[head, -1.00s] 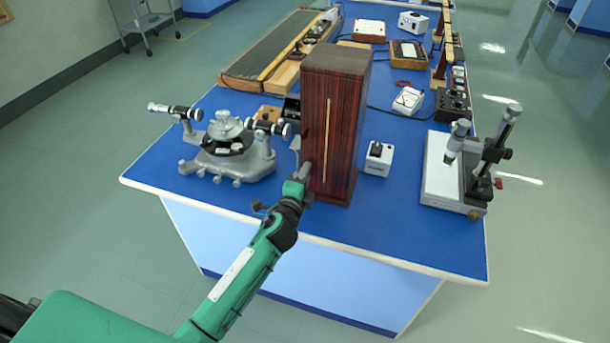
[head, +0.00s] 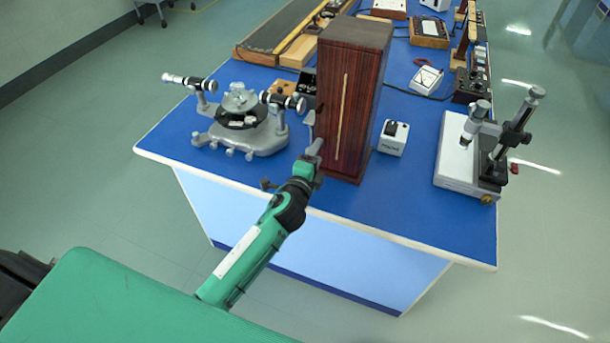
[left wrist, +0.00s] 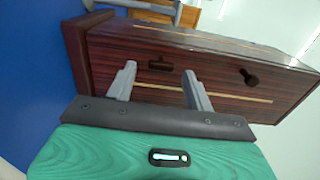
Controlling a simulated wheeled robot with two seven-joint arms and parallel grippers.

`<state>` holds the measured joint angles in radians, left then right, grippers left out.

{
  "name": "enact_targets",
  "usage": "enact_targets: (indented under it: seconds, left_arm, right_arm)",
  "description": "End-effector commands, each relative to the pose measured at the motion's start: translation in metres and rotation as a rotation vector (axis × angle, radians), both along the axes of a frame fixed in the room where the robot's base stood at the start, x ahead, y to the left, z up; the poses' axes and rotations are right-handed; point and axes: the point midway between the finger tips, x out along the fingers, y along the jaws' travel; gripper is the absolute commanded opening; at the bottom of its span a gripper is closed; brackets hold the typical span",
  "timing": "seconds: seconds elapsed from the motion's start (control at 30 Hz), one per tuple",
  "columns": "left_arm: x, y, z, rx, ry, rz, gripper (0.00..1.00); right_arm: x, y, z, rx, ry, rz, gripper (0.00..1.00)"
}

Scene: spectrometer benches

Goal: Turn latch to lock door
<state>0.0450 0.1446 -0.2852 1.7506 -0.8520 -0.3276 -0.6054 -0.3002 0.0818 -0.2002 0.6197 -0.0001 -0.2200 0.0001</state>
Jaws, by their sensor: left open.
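A tall dark-red wooden cabinet (head: 352,100) stands upright near the table's front edge, with a pale vertical strip on the face toward me. In the left wrist view the cabinet (left wrist: 110,48) lies sideways across the picture. A small dark bar-like latch (left wrist: 160,64) shows on its face, and a dark knob-like fitting (left wrist: 248,78) sits further right. My left gripper (head: 314,150) is at the cabinet's lower left side. In the left wrist view its open fingers (left wrist: 159,74) appear on either side of the latch, with nothing held. Contact cannot be told. My right gripper is not in view.
A grey spectrometer (head: 242,120) stands left of the cabinet, close to my left arm. A small white box (head: 393,138) is just right of it, and a microscope-like stand (head: 490,150) is further right. Blue tabletop (head: 400,205) is clear in front.

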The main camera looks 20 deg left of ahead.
Motion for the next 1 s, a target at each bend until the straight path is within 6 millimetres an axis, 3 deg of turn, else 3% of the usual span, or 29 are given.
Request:
enact_targets:
  seconds: [0.3, 0.5, 0.7, 1.0]
  left_arm:
    - [-0.066, 0.002, -0.003, 0.000, 0.003, -0.001, 0.53]
    - [-0.099, 0.004, -0.003, 0.000, 0.003, 0.000, 0.53]
    - [-0.117, 0.004, -0.001, 0.000, 0.002, 0.000, 0.53]
    - [-0.121, 0.004, 0.000, 0.001, 0.001, 0.000, 0.53]
  right_arm:
    - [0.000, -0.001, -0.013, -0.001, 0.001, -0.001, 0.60]
    - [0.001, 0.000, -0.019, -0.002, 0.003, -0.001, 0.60]
    - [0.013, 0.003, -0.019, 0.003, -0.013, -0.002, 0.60]
    - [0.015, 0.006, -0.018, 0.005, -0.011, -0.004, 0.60]
